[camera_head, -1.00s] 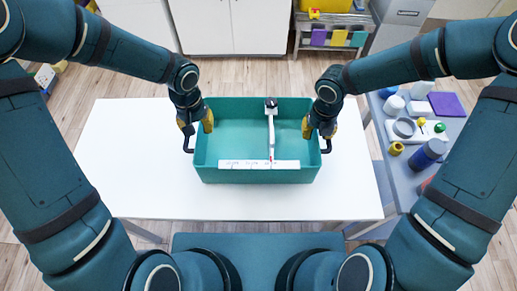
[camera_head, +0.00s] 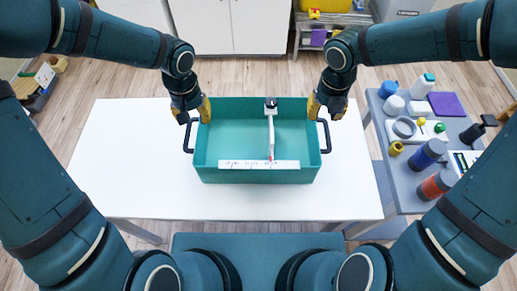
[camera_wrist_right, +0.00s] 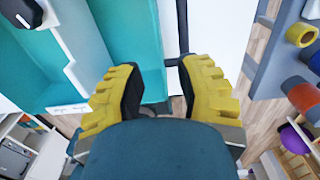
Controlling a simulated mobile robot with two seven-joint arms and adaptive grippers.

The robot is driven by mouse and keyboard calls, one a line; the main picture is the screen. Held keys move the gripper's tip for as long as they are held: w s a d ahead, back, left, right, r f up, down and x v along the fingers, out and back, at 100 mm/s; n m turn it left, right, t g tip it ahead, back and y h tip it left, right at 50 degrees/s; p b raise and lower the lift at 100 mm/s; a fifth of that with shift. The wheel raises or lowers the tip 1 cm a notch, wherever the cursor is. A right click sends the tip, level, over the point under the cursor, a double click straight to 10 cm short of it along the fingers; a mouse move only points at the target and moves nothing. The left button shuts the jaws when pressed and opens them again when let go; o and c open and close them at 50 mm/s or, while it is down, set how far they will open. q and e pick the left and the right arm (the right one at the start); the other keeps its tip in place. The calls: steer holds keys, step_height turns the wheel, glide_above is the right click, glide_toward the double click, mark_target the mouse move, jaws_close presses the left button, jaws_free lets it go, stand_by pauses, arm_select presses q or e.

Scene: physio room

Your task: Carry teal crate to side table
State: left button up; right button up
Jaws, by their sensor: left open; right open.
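The teal crate (camera_head: 215,176) stands upright on the white table (camera_head: 115,170), with a black handle on each side. A white and black tool (camera_head: 271,130) lies inside it, and a white labelled strip shows at its near wall. My left gripper (camera_head: 191,115) is open just above and behind the left handle (camera_head: 188,137). My right gripper (camera_head: 326,112) is open near the right handle (camera_head: 325,136). In the right wrist view the yellow-padded fingers (camera_wrist_right: 158,90) are apart, with the dark handle bar (camera_wrist_right: 183,40) ahead between them and the crate wall (camera_wrist_right: 138,45) at left.
A grey side table (camera_head: 400,178) at right holds bottles, jars, a purple block (camera_head: 446,104) and several small items. White cabinets (camera_head: 230,25) and a metal shelf stand behind. The white table is bare around the crate.

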steer(key=shift+r, duration=1.4)
